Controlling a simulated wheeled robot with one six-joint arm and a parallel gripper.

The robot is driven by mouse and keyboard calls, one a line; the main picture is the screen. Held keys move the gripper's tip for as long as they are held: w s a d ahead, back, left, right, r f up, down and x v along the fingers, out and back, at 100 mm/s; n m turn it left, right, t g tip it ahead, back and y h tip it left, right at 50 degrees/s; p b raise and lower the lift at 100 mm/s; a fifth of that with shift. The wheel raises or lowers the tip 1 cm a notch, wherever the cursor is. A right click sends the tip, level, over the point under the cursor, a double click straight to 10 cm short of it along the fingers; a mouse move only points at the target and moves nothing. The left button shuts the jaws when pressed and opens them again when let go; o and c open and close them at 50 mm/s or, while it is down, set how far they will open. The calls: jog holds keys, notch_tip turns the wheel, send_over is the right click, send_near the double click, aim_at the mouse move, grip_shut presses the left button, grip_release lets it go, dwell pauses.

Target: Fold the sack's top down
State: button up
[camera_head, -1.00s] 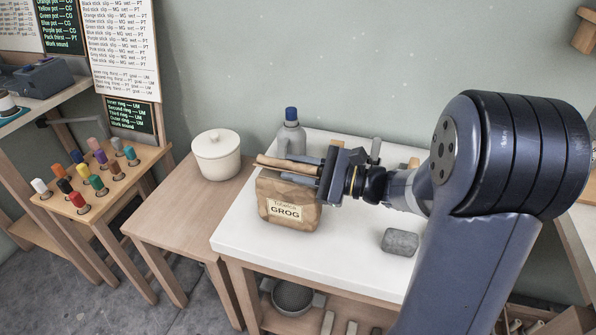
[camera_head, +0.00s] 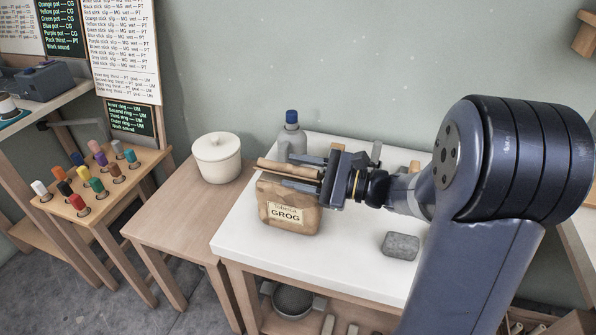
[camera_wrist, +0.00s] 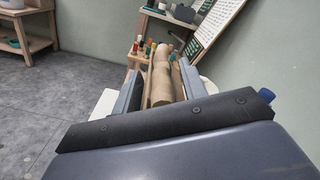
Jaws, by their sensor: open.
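The brown paper sack (camera_head: 289,213) labelled GROG stands upright near the left edge of the white table. Its top looks like a brown roll or flap lying along the upper edge, partly hidden by my gripper. My gripper (camera_head: 297,173) reaches in from the right, level, at the sack's top. In the wrist view the two fingers of my gripper (camera_wrist: 157,90) are apart, with the brown sack top (camera_wrist: 161,82) between them. I cannot tell whether either finger touches it.
A grey bottle with a blue cap (camera_head: 291,135) stands close behind my gripper. A grey block (camera_head: 400,246) lies on the white table (camera_head: 345,262) to the right. A lidded cream pot (camera_head: 217,158) stands on the wooden table to the left. The white table's front is clear.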

jog(key=v, duration=1)
jog(key=shift+d, duration=0.25)
jog(key=shift+s+p, duration=0.1)
jog(key=shift+p, duration=0.25)
